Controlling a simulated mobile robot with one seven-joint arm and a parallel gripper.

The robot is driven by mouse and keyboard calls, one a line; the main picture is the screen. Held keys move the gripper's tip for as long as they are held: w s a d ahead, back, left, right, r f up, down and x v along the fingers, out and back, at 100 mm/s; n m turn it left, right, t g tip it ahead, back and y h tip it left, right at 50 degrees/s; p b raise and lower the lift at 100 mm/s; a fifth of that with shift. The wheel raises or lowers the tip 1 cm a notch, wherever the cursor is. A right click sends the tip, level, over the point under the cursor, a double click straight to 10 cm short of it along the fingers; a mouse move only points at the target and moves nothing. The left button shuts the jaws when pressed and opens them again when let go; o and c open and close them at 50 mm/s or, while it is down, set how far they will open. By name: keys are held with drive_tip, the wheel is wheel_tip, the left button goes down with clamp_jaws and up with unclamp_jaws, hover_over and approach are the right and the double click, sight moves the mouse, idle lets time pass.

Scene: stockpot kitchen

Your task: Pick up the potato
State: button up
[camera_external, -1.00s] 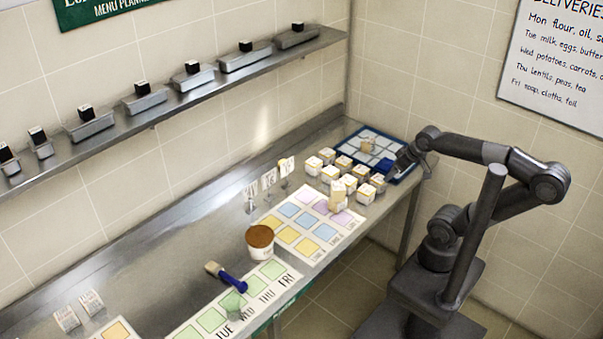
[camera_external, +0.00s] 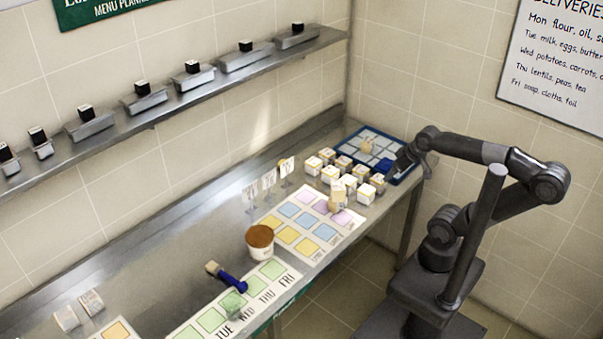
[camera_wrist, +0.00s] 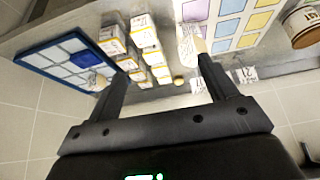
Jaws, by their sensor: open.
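I cannot tell for sure which thing is the potato. A small tan lump (camera_external: 366,147) lies on the blue-edged tray (camera_external: 402,178); a pale lump also shows on the tray in the wrist view (camera_wrist: 97,82), beside my left finger. Another small tan round thing (camera_wrist: 179,81) shows between my fingers in the wrist view, beyond the boxes. A third tan thing (camera_external: 337,198) with a white label stands by the colored chart (camera_external: 290,222). My gripper (camera_wrist: 162,70) is open, with nothing held between its fingers.
Several small white boxes (camera_external: 330,174) stand in rows beside the tray. Upright cards (camera_external: 269,179) stand behind the chart. A brown-topped tub (camera_external: 260,241) and a blue-handled brush (camera_external: 232,281) are farther left. A wall shelf (camera_external: 180,101) runs above the steel counter (camera_external: 150,250).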

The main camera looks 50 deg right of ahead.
drive_tip(key=shift+c, duration=0.5)
drive_tip(key=w+r+n, duration=0.3)
drive_tip(key=w, duration=2.4)
drive_tip(key=w+f+n+g+y, duration=0.1)
drive_tip(key=w+f, duration=0.7)
drive_tip(key=w, duration=0.4)
drive_tip(key=w+f+n+g+y, duration=0.1)
drive_tip(key=w+f, duration=0.7)
drive_tip(key=w, duration=0.4)
drive_tip(key=shift+t, duration=0.3)
drive_tip(key=x, duration=0.7)
drive_tip(key=d+x, duration=0.1)
drive_tip(key=x, duration=0.2)
drive_tip(key=shift+w+f, duration=0.1)
drive_tip(key=shift+f, duration=0.15)
drive_tip(key=shift+c, duration=0.5)
